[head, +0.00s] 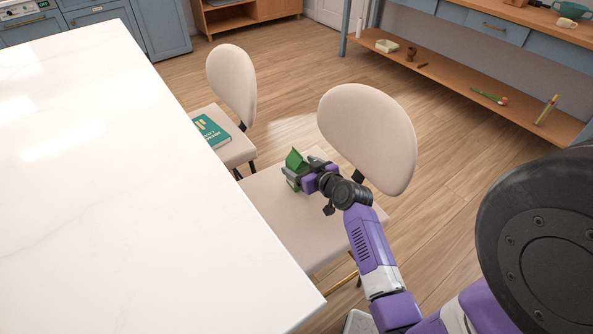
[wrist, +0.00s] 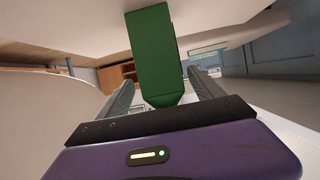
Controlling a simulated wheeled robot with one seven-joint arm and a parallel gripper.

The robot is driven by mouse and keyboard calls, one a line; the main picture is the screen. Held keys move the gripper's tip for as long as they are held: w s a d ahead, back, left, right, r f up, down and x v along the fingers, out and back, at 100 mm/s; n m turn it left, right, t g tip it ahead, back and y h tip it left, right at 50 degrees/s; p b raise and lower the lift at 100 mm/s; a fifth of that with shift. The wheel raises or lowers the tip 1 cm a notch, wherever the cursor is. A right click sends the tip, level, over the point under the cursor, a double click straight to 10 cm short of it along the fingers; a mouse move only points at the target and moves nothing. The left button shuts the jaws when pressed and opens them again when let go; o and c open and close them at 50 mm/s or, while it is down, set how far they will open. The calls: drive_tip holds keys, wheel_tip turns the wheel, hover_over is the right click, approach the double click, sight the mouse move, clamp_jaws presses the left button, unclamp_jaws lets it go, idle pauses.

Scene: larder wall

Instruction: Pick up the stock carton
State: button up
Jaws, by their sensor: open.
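The stock carton looks to be the green carton with a peaked top (head: 295,160) at the near chair's seat, in the head view partly hidden by my gripper. In the wrist view the green carton (wrist: 155,50) stands between my two fingers. My gripper (head: 291,174) is open, with one finger on either side of the carton. Gaps show between the fingers and the carton in the wrist view.
The near chair's backrest (head: 368,135) rises close to the right of my gripper. A white table (head: 110,190) fills the left side. A second chair (head: 232,85) holds a green book (head: 211,131). A wooden shelf (head: 455,88) with small items stands at the back right.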

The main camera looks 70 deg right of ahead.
drive_tip(key=shift+x, duration=2.25)
drive_tip(key=shift+w+a, duration=0.1)
drive_tip(key=shift+a, duration=0.05)
clamp_jaws()
